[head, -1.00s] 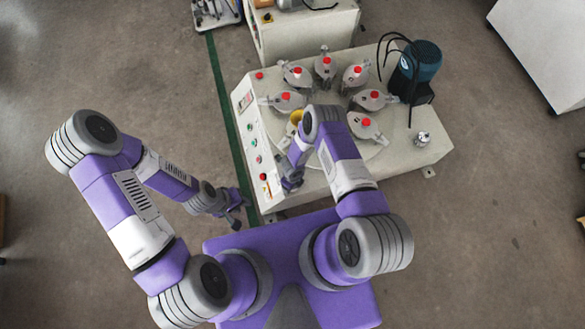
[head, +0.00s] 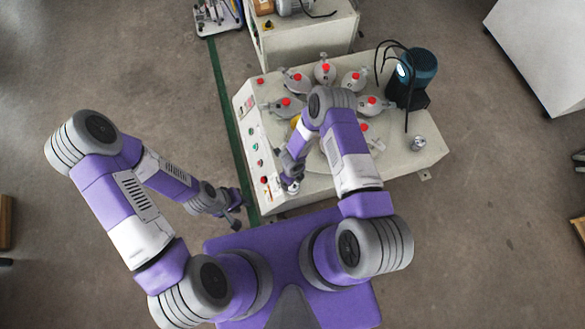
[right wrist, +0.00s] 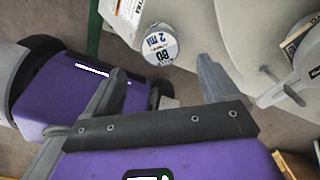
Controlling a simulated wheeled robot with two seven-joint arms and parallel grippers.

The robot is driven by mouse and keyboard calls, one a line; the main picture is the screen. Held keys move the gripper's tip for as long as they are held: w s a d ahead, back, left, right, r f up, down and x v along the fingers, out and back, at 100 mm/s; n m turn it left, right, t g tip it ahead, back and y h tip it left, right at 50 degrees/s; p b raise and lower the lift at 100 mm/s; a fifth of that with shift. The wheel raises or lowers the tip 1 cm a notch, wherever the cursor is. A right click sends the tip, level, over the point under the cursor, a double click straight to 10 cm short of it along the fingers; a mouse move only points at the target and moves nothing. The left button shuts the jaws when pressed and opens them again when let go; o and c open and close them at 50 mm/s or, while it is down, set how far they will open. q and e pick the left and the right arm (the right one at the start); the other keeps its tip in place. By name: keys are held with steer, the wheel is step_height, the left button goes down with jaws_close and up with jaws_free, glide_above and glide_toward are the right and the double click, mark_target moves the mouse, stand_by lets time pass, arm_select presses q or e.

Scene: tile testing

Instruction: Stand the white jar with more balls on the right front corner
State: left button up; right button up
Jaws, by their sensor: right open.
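A small white jar (head: 291,187) stands at the left front of the pale machine top (head: 405,160), just below my right gripper (head: 288,172). In the right wrist view the same jar (right wrist: 160,46) shows a round lid with dark print, which seems to read "80" and "2 ml". My right gripper (right wrist: 158,85) is open and empty; the jar lies just beyond its fingertips, between their lines. A second small silvery-white jar (head: 417,143) stands near the right front corner; its label is too small to read. My left gripper (head: 238,214) hangs low, left of the machine, its jaws unclear.
Several grey jar holders with red knobs (head: 325,69) ring the machine's turntable, partly hidden by my right arm. A dark motor with cables (head: 412,75) stands at the back right. A button panel (head: 254,148) runs along the left side. The right front is mostly clear.

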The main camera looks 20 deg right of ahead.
steer(key=s+r+n+y, duration=0.2)
steer(key=s+r+n, duration=0.3)
steer(key=r+n, duration=0.4)
steer(key=s+r+n+y, duration=0.2)
steer(key=s+r+n, duration=0.3)
steer(key=n, duration=1.2)
step_height(320, 180, up, 4)
steer(key=shift+a+r+t, duration=0.2)
steer(key=shift+a+t, duration=0.1)
steer(key=shift+r+p, duration=0.55)
steer(key=shift+p, duration=0.15)
